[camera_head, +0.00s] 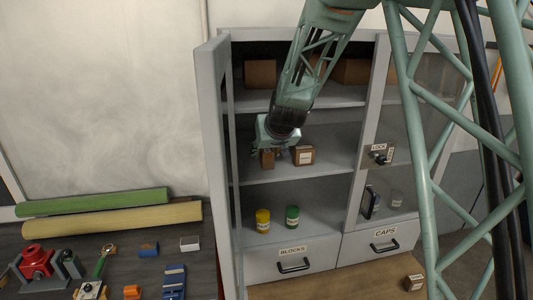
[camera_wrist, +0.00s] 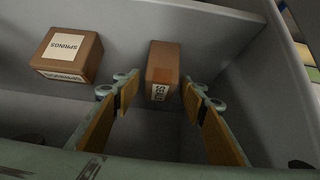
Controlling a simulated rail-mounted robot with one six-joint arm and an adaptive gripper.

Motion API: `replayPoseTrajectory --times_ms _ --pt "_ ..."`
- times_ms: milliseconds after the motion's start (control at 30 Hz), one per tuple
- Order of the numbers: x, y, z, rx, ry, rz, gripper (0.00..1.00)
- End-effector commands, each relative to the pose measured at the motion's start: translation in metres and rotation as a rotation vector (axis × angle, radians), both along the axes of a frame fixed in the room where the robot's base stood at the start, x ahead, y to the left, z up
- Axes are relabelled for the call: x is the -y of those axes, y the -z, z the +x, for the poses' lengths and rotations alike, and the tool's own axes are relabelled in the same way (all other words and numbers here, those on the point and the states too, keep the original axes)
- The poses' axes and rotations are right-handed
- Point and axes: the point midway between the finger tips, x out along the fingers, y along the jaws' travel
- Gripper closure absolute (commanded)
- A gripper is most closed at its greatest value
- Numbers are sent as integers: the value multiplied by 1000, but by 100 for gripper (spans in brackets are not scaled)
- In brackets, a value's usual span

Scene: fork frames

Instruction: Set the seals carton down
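The seals carton (camera_wrist: 163,62) is a small brown box with a white label, only partly legible in the wrist view. It stands on the cabinet's middle shelf (camera_head: 335,140), and its brown side also shows below my gripper in the head view (camera_head: 267,159). My gripper (camera_wrist: 159,84) is open, with one finger on each side of the carton's near end. A narrow gap shows between each fingertip and the box. In the head view my gripper (camera_head: 268,149) reaches down into the shelf space just above the carton.
A springs carton (camera_wrist: 68,54) stands beside it on the same shelf, also in the head view (camera_head: 303,155). The cabinet's side wall (camera_wrist: 238,60) is close on the other side. Yellow (camera_head: 263,221) and green (camera_head: 292,217) canisters stand on the shelf below.

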Motion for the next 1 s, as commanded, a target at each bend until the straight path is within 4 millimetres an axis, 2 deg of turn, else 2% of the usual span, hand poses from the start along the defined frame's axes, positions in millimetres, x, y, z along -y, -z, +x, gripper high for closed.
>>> replayPoseTrajectory --times_ms 633,1000 --pt "14 -56 -52 1 0 0 61" --pt "19 -71 -68 0 1 -1 61"
